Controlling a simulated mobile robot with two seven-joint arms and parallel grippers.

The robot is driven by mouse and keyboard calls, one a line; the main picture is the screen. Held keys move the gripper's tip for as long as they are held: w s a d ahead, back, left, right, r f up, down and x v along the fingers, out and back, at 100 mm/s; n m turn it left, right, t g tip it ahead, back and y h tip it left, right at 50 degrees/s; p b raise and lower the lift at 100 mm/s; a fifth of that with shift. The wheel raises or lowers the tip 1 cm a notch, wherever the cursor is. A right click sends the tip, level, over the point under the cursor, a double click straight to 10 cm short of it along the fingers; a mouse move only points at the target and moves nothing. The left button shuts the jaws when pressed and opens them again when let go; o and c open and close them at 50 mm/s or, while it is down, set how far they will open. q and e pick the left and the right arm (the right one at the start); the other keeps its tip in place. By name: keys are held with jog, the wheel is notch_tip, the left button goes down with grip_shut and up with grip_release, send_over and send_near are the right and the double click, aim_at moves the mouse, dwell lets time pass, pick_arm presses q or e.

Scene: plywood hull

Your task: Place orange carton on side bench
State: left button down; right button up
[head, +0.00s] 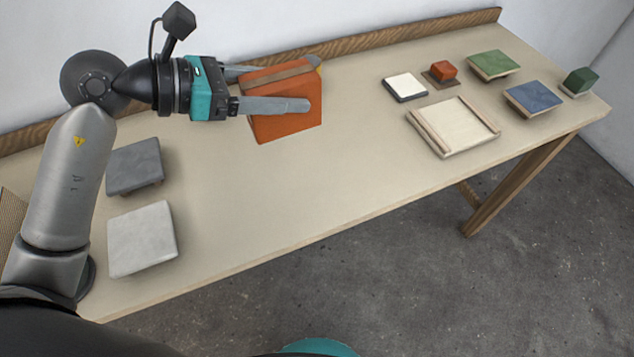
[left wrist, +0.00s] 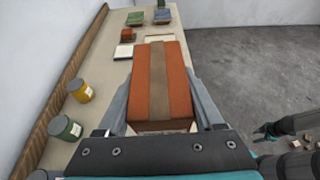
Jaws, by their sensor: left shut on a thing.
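The orange carton (head: 290,126) has a brown tape band across its top. It is between the two grey fingers of my left gripper (head: 311,84), which is shut on it, over the back left part of a long beige bench (head: 290,190). The near finger hides part of the carton's side. In the left wrist view the carton (left wrist: 175,75) sits upright between the fingers. Whether its underside touches the bench cannot be told. A dark and teal part at the right of the left wrist view looks like my right gripper (left wrist: 264,133); its fingers are too small to read.
Two grey blocks (head: 135,166) (head: 142,239) lie at the bench's left. A wooden tray (head: 455,127), a white tile (head: 405,87) and small coloured blocks stand at the right. Yellow (left wrist: 80,91) and green (left wrist: 65,128) jars stand along the backboard. The bench's middle is clear.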

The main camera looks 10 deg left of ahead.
pick_arm(q)
jog(key=w+d+r+b, duration=0.1)
jog(key=w+d+r, duration=0.1)
jog(key=w+d, duration=0.15)
jog(key=f+b, duration=0.1)
jog(key=f, duration=0.5)
jog(key=d+f+b, duration=0.1)
jog(key=f+b, duration=0.1)
jog(key=f, duration=0.5)
jog(key=f+b, duration=0.2)
jog(key=f, duration=0.4)
jog(key=shift+s+d+f, duration=0.15)
jog(key=shift+s, duration=0.2)
jog(key=shift+f, duration=0.2)
jog(key=shift+c, duration=2.2)
grip_release()
jog(key=o, duration=0.4)
pick_arm(e)
notch_tip(320, 180, down, 6)
jog(key=w, duration=0.2)
jog(key=shift+f, duration=0.15)
